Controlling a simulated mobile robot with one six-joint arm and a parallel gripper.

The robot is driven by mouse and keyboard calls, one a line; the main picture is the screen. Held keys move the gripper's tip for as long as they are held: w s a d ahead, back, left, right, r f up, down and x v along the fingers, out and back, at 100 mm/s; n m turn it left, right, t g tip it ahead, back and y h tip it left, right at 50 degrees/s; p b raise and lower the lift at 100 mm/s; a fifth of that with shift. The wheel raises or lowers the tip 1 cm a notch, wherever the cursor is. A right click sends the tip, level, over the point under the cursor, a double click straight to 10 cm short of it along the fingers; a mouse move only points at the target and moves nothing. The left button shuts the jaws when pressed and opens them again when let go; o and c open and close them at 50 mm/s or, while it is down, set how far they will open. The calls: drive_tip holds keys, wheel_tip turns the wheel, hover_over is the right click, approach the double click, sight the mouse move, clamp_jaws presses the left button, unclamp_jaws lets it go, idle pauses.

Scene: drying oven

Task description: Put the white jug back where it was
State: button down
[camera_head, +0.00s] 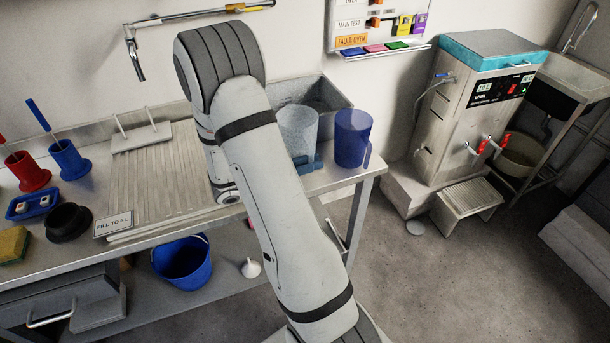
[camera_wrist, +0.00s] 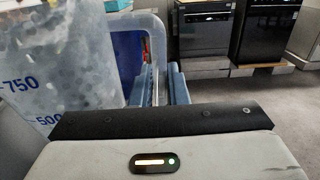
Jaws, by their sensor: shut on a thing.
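The white jug (camera_head: 298,128), a translucent vessel, appears upright at the right end of the bench, in front of the sink. In the wrist view the jug (camera_wrist: 55,60) fills the left side, with blue 750 and 500 marks. My gripper (camera_head: 308,163) is low beside the jug, partly hidden by my arm. In the wrist view my gripper (camera_wrist: 160,85) has its blue fingers shut on a thin pale part, apparently the white jug's handle. Whether the jug's base touches the bench is hidden.
A blue jug (camera_head: 352,138) stands close right of the white jug, near the bench's end. The sink (camera_head: 338,92) lies behind. A ribbed draining board (camera_head: 150,185) is to the left. A steel heater unit (camera_head: 480,115) stands right, beyond a floor gap.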

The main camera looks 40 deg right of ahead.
drive_tip(key=shift+f, duration=2.45)
drive_tip(key=shift+f, duration=0.1)
drive_tip(key=shift+f, duration=0.15)
drive_tip(key=c, duration=1.4)
unclamp_jaws()
